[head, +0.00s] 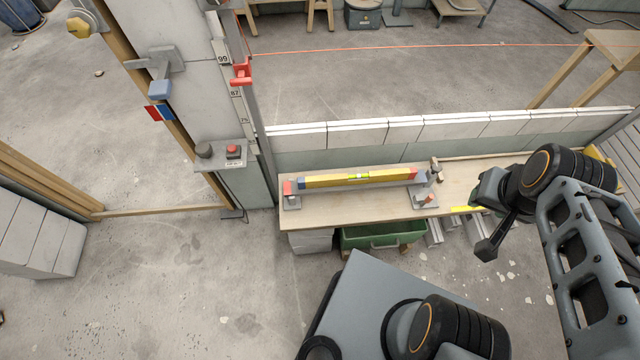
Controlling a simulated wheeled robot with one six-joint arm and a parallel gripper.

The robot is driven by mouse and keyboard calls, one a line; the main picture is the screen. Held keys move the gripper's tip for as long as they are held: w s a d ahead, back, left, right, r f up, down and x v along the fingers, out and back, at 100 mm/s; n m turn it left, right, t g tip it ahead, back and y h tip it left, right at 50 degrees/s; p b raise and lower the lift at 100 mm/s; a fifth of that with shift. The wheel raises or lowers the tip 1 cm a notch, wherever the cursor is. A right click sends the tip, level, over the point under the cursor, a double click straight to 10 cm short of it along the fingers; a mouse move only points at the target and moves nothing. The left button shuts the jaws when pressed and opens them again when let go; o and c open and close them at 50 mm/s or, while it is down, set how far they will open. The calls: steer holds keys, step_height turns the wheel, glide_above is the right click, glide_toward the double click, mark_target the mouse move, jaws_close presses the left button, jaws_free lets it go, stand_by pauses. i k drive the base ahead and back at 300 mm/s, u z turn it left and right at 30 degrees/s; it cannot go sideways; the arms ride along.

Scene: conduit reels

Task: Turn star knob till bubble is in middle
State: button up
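A yellow spirit level (335,181) lies across two grey supports on a wooden bench. Its green vial (359,175) is near the middle, but the bubble is too small to place. The left support (292,203) carries a red part. The right support (425,203) has a small red part (428,198) that may be the star knob; its shape is too small to tell. My gripper (487,249) hangs to the right of the right support, apart from it. It is dark and seen from above; its finger opening does not show clearly.
The bench (330,216) stands against a low block wall (390,132). A green crate (383,236) and metal profiles (440,232) lie below its front edge. A hammer-like tool (436,167) is behind the right support.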

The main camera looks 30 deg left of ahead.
mark_target(436, 168)
steer(key=u, duration=1.95)
steer(key=k, duration=0.85)
steer(key=z, duration=1)
steer(key=i, duration=1)
steer(key=k, duration=1.65)
steer(key=z, duration=0.75)
steer(key=i, duration=1.75)
steer(key=u, duration=0.45)
